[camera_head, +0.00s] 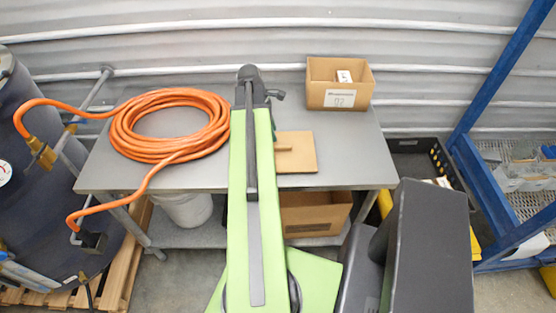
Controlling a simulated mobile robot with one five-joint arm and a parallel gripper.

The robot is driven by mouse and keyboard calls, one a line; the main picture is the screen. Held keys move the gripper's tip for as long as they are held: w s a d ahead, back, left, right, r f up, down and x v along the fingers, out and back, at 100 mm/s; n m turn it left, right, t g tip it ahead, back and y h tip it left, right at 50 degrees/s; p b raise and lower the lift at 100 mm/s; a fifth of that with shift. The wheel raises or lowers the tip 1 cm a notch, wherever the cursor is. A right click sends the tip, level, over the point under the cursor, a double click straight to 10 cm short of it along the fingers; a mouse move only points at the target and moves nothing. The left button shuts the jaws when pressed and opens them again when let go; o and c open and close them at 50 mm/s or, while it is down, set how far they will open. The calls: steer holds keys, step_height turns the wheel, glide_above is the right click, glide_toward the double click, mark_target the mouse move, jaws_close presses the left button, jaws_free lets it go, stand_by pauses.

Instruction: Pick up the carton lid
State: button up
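The carton lid (304,160) is a flat tan square with a small raised strip or handle at its left side. It lies on the grey metal table, just right of my green arm, which may cover its left edge. My arm reaches up the middle of the picture over the table. Dark parts at its far end, by my gripper (274,96), show above and left of the lid. The fingers cannot be made out, and nothing is seen held. The lid appears apart from these dark parts.
An open cardboard carton (340,97) with a label stands at the table's back right. A coiled orange hose (124,130) covers the left part of the table (350,165). Below are a white bucket (186,209) and another carton (314,214). A blue rack (470,165) stands right.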

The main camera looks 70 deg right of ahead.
mark_target(277, 146)
steer(key=b+x, duration=0.1)
steer(key=x, duration=0.2)
steer(key=shift+f+b, duration=0.2)
steer(key=shift+b, duration=0.1)
steer(key=shift+r, duration=0.1)
steer(key=b+x, duration=0.5)
steer(key=shift+w+f, duration=0.25)
steer(key=shift+r, duration=0.2)
jaws_close()
